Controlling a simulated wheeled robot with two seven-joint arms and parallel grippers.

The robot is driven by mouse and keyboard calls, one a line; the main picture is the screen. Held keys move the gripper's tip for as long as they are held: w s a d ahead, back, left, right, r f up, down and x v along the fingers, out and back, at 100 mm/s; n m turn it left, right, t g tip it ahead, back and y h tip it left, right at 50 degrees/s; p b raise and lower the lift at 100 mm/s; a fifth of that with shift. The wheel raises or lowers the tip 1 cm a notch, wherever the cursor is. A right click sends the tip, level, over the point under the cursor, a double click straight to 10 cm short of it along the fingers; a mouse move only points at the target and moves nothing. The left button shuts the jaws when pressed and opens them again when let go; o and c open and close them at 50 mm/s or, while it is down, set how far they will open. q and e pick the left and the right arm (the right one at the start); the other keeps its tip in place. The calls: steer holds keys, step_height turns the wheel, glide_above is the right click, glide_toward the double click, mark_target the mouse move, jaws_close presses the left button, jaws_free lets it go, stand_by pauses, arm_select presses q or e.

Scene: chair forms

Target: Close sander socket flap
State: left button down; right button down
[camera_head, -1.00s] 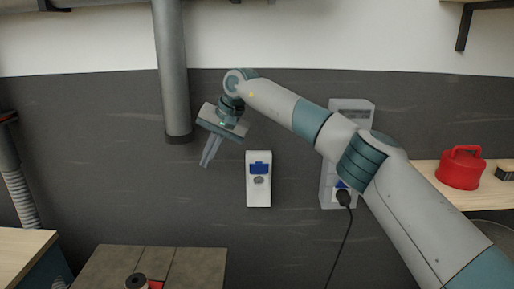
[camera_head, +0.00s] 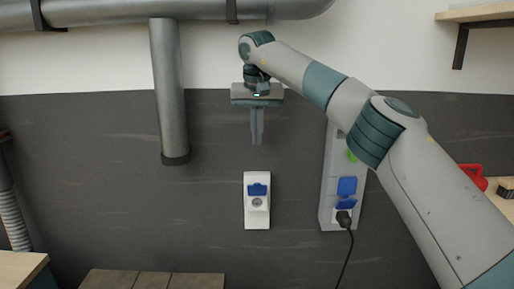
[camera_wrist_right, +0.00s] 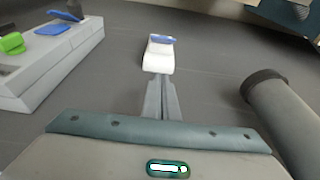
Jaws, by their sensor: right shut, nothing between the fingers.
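A small white socket box (camera_head: 257,218) is on the dark wall. Its blue flap (camera_head: 257,190) is raised, and the round socket face (camera_head: 257,203) shows below it. My right gripper (camera_head: 257,141) points straight down above this box, shut and empty, with a gap between its fingertips and the flap. In the right wrist view, the white box (camera_wrist_right: 158,60) and blue flap (camera_wrist_right: 162,39) lie just beyond my shut fingertips (camera_wrist_right: 160,79). Which socket belongs to the sander cannot be told. My left gripper is out of view.
A grey panel (camera_head: 328,200) to the right has blue flaps (camera_head: 347,186) and a black plug (camera_head: 344,218) with a cord. A vertical pipe (camera_head: 167,90) hangs left of my gripper. A red canister (camera_head: 473,175) is at far right. The wall between pipe and box is clear.

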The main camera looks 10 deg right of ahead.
steer(key=p, duration=0.3)
glide_above(256, 185)
steer(key=w+d, duration=0.1)
steer(key=w, duration=0.3)
step_height(256, 185, down, 9)
steer(key=shift+s+a+f+p, duration=0.15)
steer(key=shift+s+f, duration=0.15)
steer(key=shift+s, duration=0.2)
steer(key=shift+s+d+f+p, duration=0.15)
steer(key=shift+s+f, duration=0.1)
steer(key=shift+s, duration=0.2)
steer(key=shift+s+a+f, duration=0.25)
steer(key=shift+s+f, duration=0.2)
steer(key=shift+s, duration=0.15)
steer(key=shift+a, duration=0.1)
